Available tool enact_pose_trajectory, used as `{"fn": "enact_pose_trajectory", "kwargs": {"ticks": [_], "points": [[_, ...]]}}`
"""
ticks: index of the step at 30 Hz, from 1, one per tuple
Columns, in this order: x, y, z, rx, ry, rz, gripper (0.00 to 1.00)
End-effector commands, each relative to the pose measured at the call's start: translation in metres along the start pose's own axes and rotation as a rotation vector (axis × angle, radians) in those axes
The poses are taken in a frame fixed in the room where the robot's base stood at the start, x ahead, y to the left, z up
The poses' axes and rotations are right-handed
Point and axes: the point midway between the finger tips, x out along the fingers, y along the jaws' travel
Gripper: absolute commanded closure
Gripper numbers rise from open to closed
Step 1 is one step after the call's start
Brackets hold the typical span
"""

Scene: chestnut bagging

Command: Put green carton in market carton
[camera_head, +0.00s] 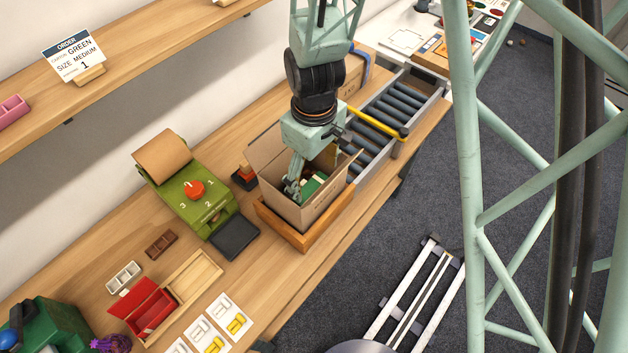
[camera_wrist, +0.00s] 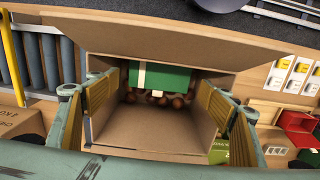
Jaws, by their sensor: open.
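The market carton (camera_head: 317,207) is an open cardboard box with its flaps up, standing in a wooden tray on the bench. It also fills the middle of the wrist view (camera_wrist: 150,130). The green carton (camera_head: 313,185) with a white band is inside the box; in the wrist view (camera_wrist: 170,78) it lies at the far side of the box. Brown round chestnuts (camera_wrist: 172,101) show along its near edge. My gripper (camera_head: 300,182) reaches down into the box. In the wrist view its fingers are spread wide apart, with the green carton beyond their tips.
A roller conveyor (camera_head: 385,125) with a yellow bar adjoins the box. A green machine (camera_head: 195,195) with a red knob stands to the left. A red carton (camera_head: 150,308) and a wooden tray (camera_head: 195,275) lie at front left. An order card (camera_head: 73,55) reading GREEN, MEDIUM, 1 stands on the shelf.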

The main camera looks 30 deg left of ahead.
Motion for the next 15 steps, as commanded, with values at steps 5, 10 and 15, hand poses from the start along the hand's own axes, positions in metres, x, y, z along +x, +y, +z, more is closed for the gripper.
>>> {"fn": "enact_pose_trajectory", "kwargs": {"ticks": [5,10,15], "points": [[-0.017,0.0,0.0,0.0,0.001,0.001,0.26],[-0.029,0.0,0.0,0.0,0.0,0.0,0.26],[-0.037,0.0,0.0,0.0,0.001,0.0,0.26]]}}
